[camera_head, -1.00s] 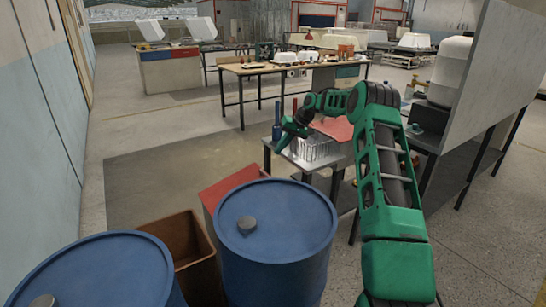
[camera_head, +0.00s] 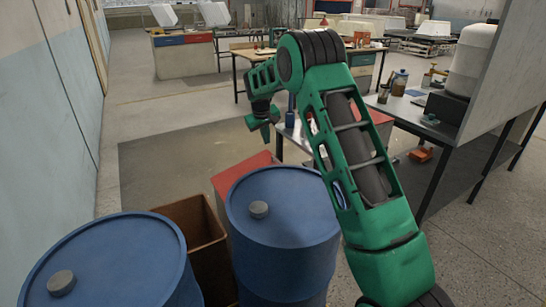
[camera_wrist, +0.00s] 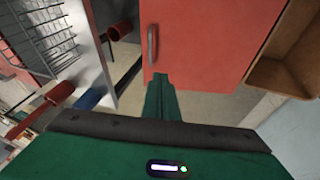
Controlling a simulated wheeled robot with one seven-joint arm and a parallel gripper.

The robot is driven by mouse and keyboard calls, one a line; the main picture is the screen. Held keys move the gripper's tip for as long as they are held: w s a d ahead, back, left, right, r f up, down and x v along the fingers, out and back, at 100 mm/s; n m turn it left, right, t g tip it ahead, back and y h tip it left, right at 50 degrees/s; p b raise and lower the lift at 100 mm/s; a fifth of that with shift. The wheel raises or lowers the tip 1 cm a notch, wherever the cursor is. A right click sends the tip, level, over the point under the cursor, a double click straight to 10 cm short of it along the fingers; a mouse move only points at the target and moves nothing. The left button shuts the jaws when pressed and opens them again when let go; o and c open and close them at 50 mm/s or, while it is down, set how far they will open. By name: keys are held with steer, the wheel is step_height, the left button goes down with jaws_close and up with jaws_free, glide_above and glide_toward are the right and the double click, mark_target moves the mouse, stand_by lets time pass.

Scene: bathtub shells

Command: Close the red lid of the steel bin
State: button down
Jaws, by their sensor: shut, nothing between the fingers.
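A flat red panel with a grey bar handle, seemingly the red lid (camera_wrist: 215,40), fills the upper middle of the wrist view. In the head view a red surface, seemingly the same lid (camera_head: 243,172), shows behind the right blue barrel. The steel bin's body is not clearly seen; the barrel hides what lies below. My gripper (camera_head: 265,132) hangs above and slightly right of that red surface. In the wrist view my gripper (camera_wrist: 160,82) is shut and empty, its tip near the panel's lower edge, below the handle. I cannot tell whether it touches.
Two blue barrels (camera_head: 283,215) stand in front, with an open brown box (camera_head: 188,222) between them and beside the red surface. A wire basket (camera_wrist: 48,35) and a steel table edge lie left in the wrist view. A workbench (camera_head: 405,108) stands right.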

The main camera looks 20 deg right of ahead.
steer(key=x, duration=0.4)
steer(key=d+x, duration=0.1)
steer(key=x, duration=0.7)
steer(key=shift+s+d+r, duration=0.1)
steer(key=shift+s+d, duration=0.2)
steer(key=shift+d, duration=0.05)
steer(key=shift+d+f, duration=0.5)
steer(key=shift+f, duration=0.05)
